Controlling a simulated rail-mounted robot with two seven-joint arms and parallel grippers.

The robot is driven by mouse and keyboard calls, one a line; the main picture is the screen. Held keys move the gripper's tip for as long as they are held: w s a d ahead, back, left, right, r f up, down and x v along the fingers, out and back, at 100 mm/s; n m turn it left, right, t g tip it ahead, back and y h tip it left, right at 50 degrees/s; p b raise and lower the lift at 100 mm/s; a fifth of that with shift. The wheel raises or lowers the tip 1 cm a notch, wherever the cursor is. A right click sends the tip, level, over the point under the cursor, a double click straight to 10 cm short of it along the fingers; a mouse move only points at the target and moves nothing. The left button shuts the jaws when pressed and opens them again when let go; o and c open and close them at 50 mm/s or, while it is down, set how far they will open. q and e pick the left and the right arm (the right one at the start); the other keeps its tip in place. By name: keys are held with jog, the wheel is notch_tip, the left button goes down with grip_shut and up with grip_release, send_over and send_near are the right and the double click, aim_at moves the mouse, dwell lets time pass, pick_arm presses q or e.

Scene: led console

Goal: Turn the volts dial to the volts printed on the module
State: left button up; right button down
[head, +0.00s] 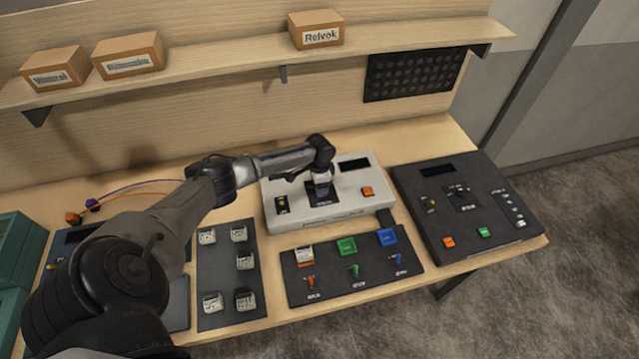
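My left arm reaches in from the left, and its gripper (321,190) points down at the dark dial plate (335,194) on the white console (350,208). The gripper covers the knob there, so I cannot tell whether its fingers are open or closed on it. A white printed module (304,253) sits at the orange place of the black panel (330,287). Its print is too small to read. Several similar modules (245,300) lie on a dark tray (220,268). The white console's display (354,164) is dark. My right gripper is not in view.
A black console (420,205) with its own knob (460,194) stands at right. The panel holds green (346,245) and blue (387,237) blocks and several toggle switches. Boxes, one labelled Relvok (316,30), stand on the shelf (220,62). Teal drawers (18,255) stand at far left.

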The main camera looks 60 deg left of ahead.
pick_arm(q)
notch_tip(320, 180, up, 14)
jog(key=shift+f, duration=0.15)
dwell(0.4)
dwell(0.6)
